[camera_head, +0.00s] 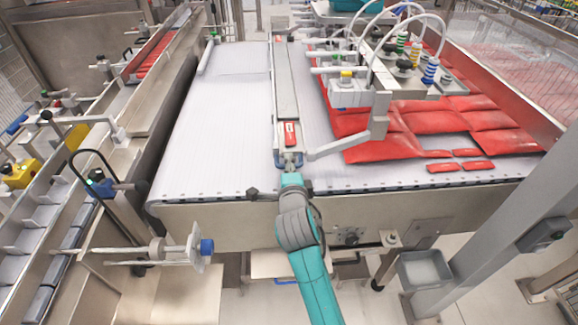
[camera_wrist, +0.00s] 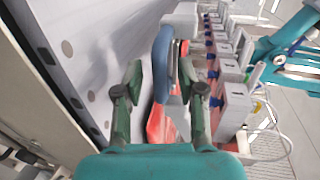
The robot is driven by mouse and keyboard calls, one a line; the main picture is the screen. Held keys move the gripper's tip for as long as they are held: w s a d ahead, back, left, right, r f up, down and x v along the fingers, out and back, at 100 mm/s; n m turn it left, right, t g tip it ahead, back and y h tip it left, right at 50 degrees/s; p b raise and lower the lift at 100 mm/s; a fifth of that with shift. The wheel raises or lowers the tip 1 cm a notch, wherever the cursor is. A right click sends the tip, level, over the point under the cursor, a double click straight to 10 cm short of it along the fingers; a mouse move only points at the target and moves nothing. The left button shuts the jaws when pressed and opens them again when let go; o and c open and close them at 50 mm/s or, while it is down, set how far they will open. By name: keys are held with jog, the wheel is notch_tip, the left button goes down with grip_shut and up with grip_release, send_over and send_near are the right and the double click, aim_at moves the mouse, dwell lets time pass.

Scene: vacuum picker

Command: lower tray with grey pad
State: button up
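A grey tray (camera_head: 425,268) with a lighter, pad-like floor sits low at the right of the conveyor's front; I cannot tell whether it is the tray the task means. My gripper (camera_head: 290,162) is at the near end of the long grey divider bar (camera_head: 284,85) on the white conveyor. In the wrist view my gripper (camera_wrist: 162,100) has its two green fingers apart. A rounded blue-grey end piece (camera_wrist: 163,65) and a red packet (camera_wrist: 158,125) show between or beyond them. No hold on either is visible.
Many red packets (camera_head: 430,122) lie right of the divider under the suction-cup picker (camera_head: 400,60). The white belt (camera_head: 225,120) left of the divider is clear. A grey post (camera_head: 500,245) stands at right. A metal arm with a blue knob (camera_head: 206,247) juts out at lower left.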

jog(key=v, duration=1.1)
jog(key=shift+s, duration=0.3)
jog(key=s+d+f+n+y, duration=0.1)
jog(key=s+d+f+n, duration=0.35)
jog(key=s+f, duration=0.35)
jog(key=s+d+f+n+y, duration=0.1)
jog(key=s+d+f+n, duration=0.4)
jog(key=s, duration=0.5)
jog(key=s+d+r+n+h, duration=0.1)
jog(key=s+n, duration=0.3)
jog(key=s, duration=0.8)
jog(key=s+d+r+n+h, duration=0.1)
jog(key=s+d+n, duration=0.2)
jog(key=s, duration=0.8)
jog(key=shift+s+d+r+n+g, duration=0.3)
jog(key=shift+s+d+n, duration=0.1)
jog(key=shift+n, duration=0.35)
